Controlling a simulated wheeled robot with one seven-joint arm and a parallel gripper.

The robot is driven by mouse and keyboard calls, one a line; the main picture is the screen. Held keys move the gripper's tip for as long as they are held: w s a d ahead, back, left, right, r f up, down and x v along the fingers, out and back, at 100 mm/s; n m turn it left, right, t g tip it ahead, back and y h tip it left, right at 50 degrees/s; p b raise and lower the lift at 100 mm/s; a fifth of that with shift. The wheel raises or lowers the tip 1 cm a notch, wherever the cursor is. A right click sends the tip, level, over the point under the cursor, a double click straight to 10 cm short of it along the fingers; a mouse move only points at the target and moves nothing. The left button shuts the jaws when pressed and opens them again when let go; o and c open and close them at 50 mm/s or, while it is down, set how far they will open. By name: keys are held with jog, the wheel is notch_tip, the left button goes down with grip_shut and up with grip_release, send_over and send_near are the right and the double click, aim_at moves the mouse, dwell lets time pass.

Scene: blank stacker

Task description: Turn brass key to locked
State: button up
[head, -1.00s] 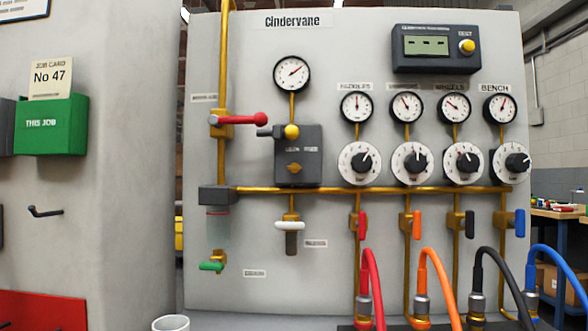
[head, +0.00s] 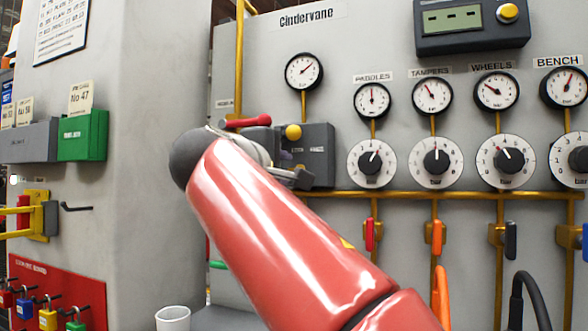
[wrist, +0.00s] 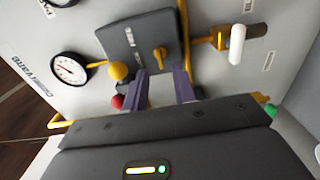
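The dark grey lock box (head: 318,160) is on the pale panel, behind my arm in the head view. In the wrist view the box (wrist: 135,38) is tilted, with the small brass key (wrist: 159,55) on its face. In the wrist view the key shows just beyond the gap between the fingertips. My gripper (head: 300,179) is partly seen in the head view, in front of the box's lower part.
A yellow knob (wrist: 117,70) on a dark lever is beside the box, and a red lever handle (wrist: 117,102) is near the left finger. A white-handled valve (wrist: 237,43) is to the right. Gauges and dials (head: 436,161) fill the panel's right. A cup (head: 173,318) is below.

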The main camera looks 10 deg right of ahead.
jog(key=x, duration=0.5)
jog(key=shift+w+d+p, duration=0.1)
jog(key=shift+p, duration=0.25)
grip_shut()
